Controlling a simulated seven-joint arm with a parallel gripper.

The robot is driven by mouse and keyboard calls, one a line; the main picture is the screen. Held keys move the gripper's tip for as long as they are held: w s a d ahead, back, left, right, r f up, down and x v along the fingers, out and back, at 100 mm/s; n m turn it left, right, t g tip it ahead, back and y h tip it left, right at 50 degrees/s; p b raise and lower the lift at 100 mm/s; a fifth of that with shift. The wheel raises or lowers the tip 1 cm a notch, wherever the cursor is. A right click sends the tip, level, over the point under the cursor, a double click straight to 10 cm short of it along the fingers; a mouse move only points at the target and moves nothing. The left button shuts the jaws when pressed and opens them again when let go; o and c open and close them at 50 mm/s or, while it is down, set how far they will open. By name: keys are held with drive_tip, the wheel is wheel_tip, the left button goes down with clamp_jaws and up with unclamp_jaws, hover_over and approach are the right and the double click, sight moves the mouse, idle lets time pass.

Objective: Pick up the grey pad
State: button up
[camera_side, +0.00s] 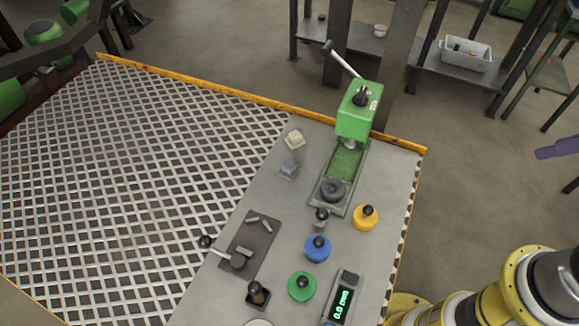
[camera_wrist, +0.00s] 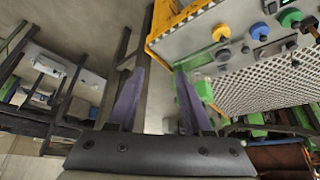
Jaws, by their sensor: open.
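The grey pad (camera_side: 289,170) is a small bluish-grey block lying on the grey metal worktop in the side view, left of the green press. A similar cream block (camera_side: 294,139) lies just behind it. I cannot make out the pad in the wrist view. My gripper (camera_wrist: 158,72) shows there as two purple fingers, spread apart with nothing between them. In the side view only a purple finger (camera_side: 557,148) shows at the right edge, off the worktop and far to the right of the pad.
The green lever press (camera_side: 357,112) stands between the pad and my gripper's side. Yellow (camera_side: 365,218), blue (camera_side: 317,249) and green (camera_side: 302,287) knobbed discs, a dark plate (camera_side: 250,246) and a display (camera_side: 343,302) sit nearer. A lattice surface (camera_side: 130,170) spreads left.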

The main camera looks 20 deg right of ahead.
drive_tip(key=o, duration=0.6)
drive_tip(key=shift+o, duration=0.2)
